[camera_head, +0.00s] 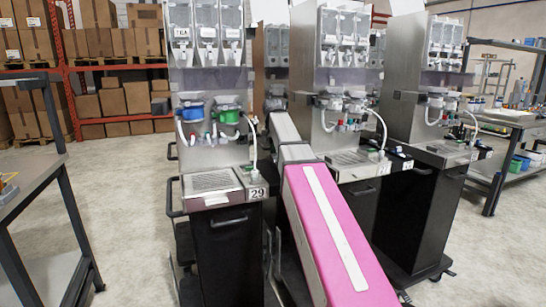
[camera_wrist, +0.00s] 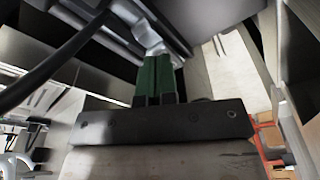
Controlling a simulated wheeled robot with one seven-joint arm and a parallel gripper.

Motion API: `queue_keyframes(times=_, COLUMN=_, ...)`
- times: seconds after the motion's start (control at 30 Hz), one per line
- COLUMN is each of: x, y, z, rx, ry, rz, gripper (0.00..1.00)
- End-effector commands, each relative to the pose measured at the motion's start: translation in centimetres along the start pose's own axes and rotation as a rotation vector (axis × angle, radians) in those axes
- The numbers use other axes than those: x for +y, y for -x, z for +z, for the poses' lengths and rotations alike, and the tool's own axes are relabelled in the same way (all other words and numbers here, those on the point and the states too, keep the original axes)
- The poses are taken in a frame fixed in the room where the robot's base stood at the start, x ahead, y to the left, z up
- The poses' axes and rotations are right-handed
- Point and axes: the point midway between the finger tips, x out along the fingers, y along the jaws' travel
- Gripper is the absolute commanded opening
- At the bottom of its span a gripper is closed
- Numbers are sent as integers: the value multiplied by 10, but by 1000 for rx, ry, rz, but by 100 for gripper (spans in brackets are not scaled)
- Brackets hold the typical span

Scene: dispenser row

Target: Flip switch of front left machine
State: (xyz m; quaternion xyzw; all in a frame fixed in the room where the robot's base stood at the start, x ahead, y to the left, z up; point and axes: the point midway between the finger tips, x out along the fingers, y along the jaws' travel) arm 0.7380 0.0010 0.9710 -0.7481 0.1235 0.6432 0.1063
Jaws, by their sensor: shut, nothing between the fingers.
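The front left machine (camera_head: 212,140) is a tall metal dispenser on a black cabinet, with clear hoppers on top, blue and green parts in the middle and a "29" label at the tray's right. I cannot make out its switch in either view. My arm reaches into the gap between this machine and the one to its right, and its far end is hidden in the head view. In the wrist view my gripper (camera_wrist: 154,77) shows as close-set green fingers, shut and empty. Greyish, blurred surfaces lie beyond the fingertips; I cannot tell whether they touch.
Two similar machines stand to the right, one in the middle (camera_head: 329,90) and one further right (camera_head: 418,95). A dark-framed table (camera_head: 30,115) is at the left. Red shelving with boxes (camera_head: 112,98) stands behind. The floor (camera_head: 125,200) left of the machines is clear.

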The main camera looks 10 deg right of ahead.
Motion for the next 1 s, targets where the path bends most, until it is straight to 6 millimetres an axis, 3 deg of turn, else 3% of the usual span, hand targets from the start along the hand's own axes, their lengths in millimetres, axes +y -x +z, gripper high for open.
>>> queue_keyframes(times=1.0, x=0, y=64, z=-10, rx=0, ry=0, rz=0, gripper=0)
